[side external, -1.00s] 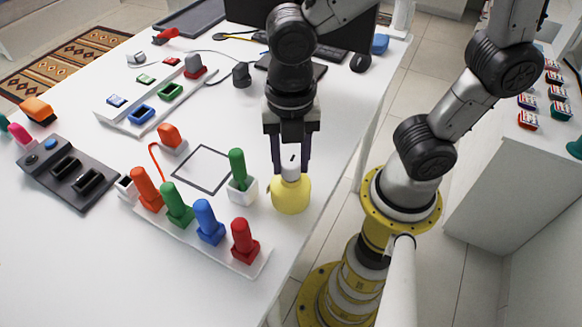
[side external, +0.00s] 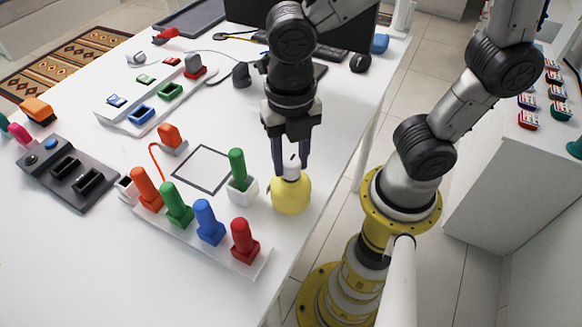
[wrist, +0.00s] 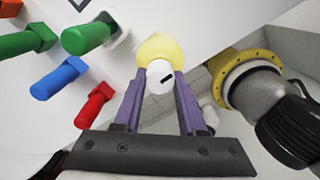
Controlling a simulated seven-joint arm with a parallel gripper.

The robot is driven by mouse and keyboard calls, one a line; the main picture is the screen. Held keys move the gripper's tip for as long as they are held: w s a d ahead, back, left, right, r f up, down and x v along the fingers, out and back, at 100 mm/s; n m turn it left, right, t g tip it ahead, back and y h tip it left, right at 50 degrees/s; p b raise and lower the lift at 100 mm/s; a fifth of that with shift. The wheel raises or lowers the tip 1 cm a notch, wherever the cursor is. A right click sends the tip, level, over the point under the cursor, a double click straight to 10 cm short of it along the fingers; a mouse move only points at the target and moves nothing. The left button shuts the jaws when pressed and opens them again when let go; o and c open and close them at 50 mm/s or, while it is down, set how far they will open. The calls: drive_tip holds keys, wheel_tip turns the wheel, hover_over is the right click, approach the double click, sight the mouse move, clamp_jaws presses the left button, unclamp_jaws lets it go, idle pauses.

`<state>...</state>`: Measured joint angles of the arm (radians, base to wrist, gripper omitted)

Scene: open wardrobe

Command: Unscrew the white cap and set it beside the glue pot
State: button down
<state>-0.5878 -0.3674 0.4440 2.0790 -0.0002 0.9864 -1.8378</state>
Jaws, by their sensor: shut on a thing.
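The glue pot (side external: 291,196) is a round yellow pot standing upright near the table's right edge. I cannot tell whether the cap is loose from the pot's neck.
A green peg in a white holder (side external: 241,188) stands close left of the pot. A white rack (side external: 247,262) with orange, green, blue and red pegs lies farther left. A black-outlined square (side external: 203,168) on the table is empty. The table edge is close on the right.

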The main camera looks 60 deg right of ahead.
drive_tip(key=shift+r, duration=1.35)
idle(1.5)
drive_tip(key=shift+r, duration=1.9)
drive_tip(key=shift+w+a, duration=0.1)
drive_tip(key=shift+n, duration=0.8)
drive_tip(key=d+f, duration=0.1)
drive_tip(key=f, duration=0.1)
drive_tip(key=d+f, duration=0.1)
drive_tip(key=d, duration=0.1)
drive_tip(key=shift+w+f, duration=0.15)
drive_tip(key=shift+f, duration=0.2)
drive_tip(key=shift+m, duration=0.8)
drive_tip(key=shift+s+d+f, duration=0.1)
drive_tip(key=shift+d+f, duration=0.75)
drive_tip(key=shift+f, duration=0.7)
drive_tip(key=shift+s+d+f, duration=0.1)
drive_tip(key=shift+d+f, duration=0.8)
drive_tip(key=shift+f, duration=0.6)
drive_tip(key=shift+s+d+f, duration=0.1)
drive_tip(key=shift+d+f, duration=0.75)
drive_tip(key=shift+f, duration=0.7)
